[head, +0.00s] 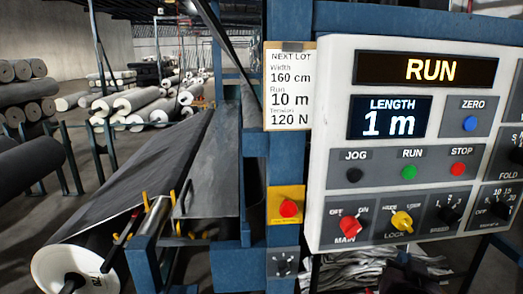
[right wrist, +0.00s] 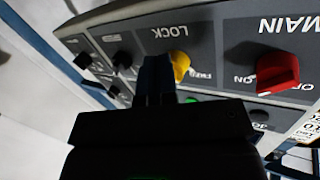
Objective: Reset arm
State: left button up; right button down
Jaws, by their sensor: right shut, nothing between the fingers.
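My right gripper (right wrist: 156,70) is a dark shape in the right wrist view, with its fingers together and nothing between them. It points toward the control panel (head: 318,190), which shows upside down there. Its tips appear beside the yellow LOCK knob (right wrist: 180,65), left of the red MAIN switch (right wrist: 277,72); whether they touch the panel I cannot tell. In the head view the red MAIN switch (head: 350,225) and yellow LOCK knob (head: 402,221) show unobstructed. I cannot make out the right gripper clearly in the head view. My left gripper is not in view.
The panel display (head: 425,69) reads RUN, and the length display (head: 389,117) reads 1 m. A lot card (head: 290,90) hangs left of the panel. A red stop button (head: 288,208) sits below it. A dark web runs to a roll (head: 75,272) at lower left.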

jog(key=s+f+n+g+y, duration=0.1)
jog(key=s+f+n+y, duration=0.1)
jog(key=s+f, duration=0.4)
jog(key=s+a+f+n+g+y, duration=0.1)
jog(key=s+f, duration=0.5)
jog(key=f, duration=0.6)
jog(key=s+a+f+n+g+y, duration=0.1)
jog(key=s+f+n+g+y, duration=0.1)
jog(key=s+f, duration=0.4)
notch_tip(320, 180, down, 4)
jog(key=shift+s+f+n+y, duration=0.1)
jog(key=shift+s+n+y, duration=0.4)
jog(key=shift+n, duration=0.6)
